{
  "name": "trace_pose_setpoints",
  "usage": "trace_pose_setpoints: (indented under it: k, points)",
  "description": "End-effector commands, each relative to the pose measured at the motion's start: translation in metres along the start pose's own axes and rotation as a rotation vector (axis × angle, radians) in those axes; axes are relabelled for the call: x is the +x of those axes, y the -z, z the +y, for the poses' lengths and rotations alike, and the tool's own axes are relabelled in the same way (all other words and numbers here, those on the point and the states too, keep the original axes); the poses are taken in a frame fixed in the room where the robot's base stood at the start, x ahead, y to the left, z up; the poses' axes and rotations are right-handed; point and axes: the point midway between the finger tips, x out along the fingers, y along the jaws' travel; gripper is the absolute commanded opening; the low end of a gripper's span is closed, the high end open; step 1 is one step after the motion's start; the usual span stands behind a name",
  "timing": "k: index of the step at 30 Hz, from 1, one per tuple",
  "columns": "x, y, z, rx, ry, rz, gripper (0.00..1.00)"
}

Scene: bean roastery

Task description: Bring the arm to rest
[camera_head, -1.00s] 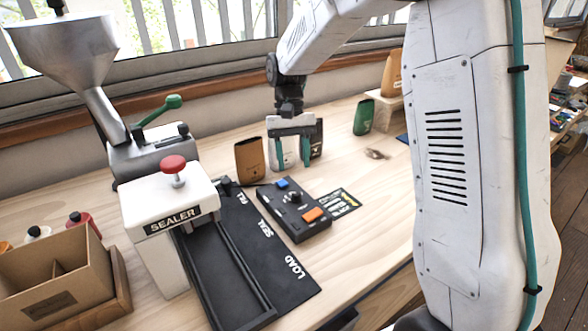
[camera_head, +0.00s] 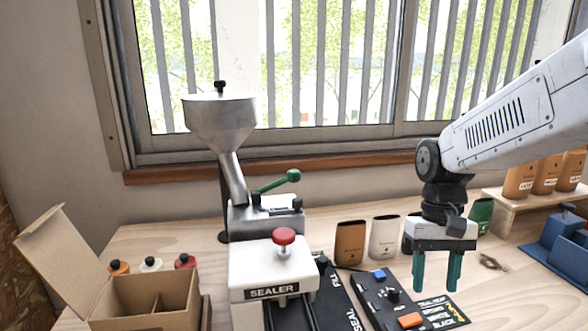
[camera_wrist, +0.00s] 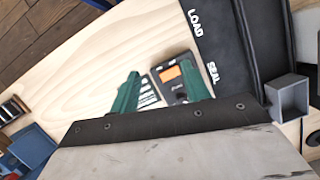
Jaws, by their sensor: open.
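My gripper (camera_head: 437,272) hangs from the white arm at the right of the head view, its green fingers pointing down and apart. Nothing is between them. It is above the table beside the black control box (camera_head: 391,302) with its blue and orange buttons. In the wrist view the green fingers (camera_wrist: 160,98) are spread, with the control box (camera_wrist: 180,80) below and beyond them. A brown bag (camera_head: 350,244) and a white bag (camera_head: 384,238) stand upright left of my gripper, apart from it. A dark bag is partly hidden behind my gripper.
The white sealer (camera_head: 268,268) and metal hopper (camera_head: 219,120) stand left of my gripper. An open cardboard box (camera_head: 150,300) is at the far left. Bags stand on a wooden shelf (camera_head: 512,205) at right, near a blue holder (camera_head: 556,240).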

Motion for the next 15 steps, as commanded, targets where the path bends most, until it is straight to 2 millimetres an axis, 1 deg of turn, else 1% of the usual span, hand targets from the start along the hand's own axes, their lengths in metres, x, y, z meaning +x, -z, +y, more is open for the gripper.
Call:
trace_pose_setpoints:
  k: [1, 6, 12, 15]
  points:
    - [-0.003, -0.019, 0.002, -0.007, -0.002, 0.03, 0.47]
    - [-0.004, -0.072, 0.008, -0.032, -0.01, 0.117, 0.47]
    - [0.002, -0.125, 0.015, -0.048, -0.019, 0.229, 0.47]
    - [0.006, -0.145, 0.017, -0.05, -0.022, 0.286, 0.47]
